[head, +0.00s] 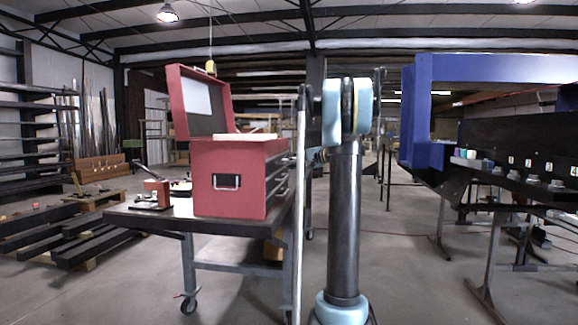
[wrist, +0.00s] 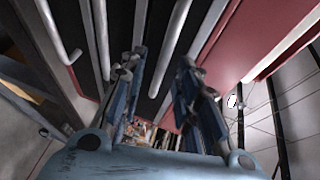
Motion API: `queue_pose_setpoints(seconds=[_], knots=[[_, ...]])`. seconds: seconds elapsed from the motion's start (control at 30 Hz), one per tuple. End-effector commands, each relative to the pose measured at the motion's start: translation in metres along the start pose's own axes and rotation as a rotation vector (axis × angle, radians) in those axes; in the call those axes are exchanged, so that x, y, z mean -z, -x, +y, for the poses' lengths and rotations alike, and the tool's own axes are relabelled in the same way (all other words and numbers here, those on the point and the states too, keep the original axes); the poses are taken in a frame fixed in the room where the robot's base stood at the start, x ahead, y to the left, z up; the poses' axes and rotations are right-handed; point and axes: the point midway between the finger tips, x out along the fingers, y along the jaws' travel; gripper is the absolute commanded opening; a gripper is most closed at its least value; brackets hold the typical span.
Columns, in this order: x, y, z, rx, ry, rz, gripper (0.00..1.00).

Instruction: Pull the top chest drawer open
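The red tool chest (head: 238,178) stands on a cart at left in the head view, its lid (head: 203,105) raised. Its dark drawer fronts (head: 277,183) face right and show at a steep slant. In the wrist view the drawer fronts are dark, with long silver handle bars, beside the chest's red body (wrist: 217,65). The handle bar nearest the red (wrist: 169,45) runs down between the fingertips of my gripper (wrist: 164,58). My fingers are apart. I cannot tell whether they touch the bar. No drawer gap is discernible.
The dark-topped cart (head: 150,217) carries the chest and small tools. A blue-framed conveyor machine (head: 418,110) stands at right, with small parts (head: 510,176) along it. Stacked dark beams (head: 60,240) lie at far left. Concrete floor (head: 405,260) is clear between cart and machine.

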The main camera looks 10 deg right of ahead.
Motion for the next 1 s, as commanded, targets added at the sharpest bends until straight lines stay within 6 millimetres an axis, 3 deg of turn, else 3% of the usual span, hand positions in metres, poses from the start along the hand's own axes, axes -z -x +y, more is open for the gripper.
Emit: queue_pose_setpoints(seconds=[0.2, 0.53, 0.67, 0.7, 1.0], knots=[[0.0, -0.018, 0.0, 0.0, 0.001, -0.001, 0.3], [0.0, -0.021, 0.0, 0.0, 0.0, 0.0, 0.3], [0.0, -0.021, 0.0, 0.0, 0.0, 0.0, 0.03], [0.0, -0.02, 0.0, 0.0, 0.0, 0.0, 0.0], [-0.002, -0.021, 0.001, -0.001, 0.001, -0.005, 0.0]])
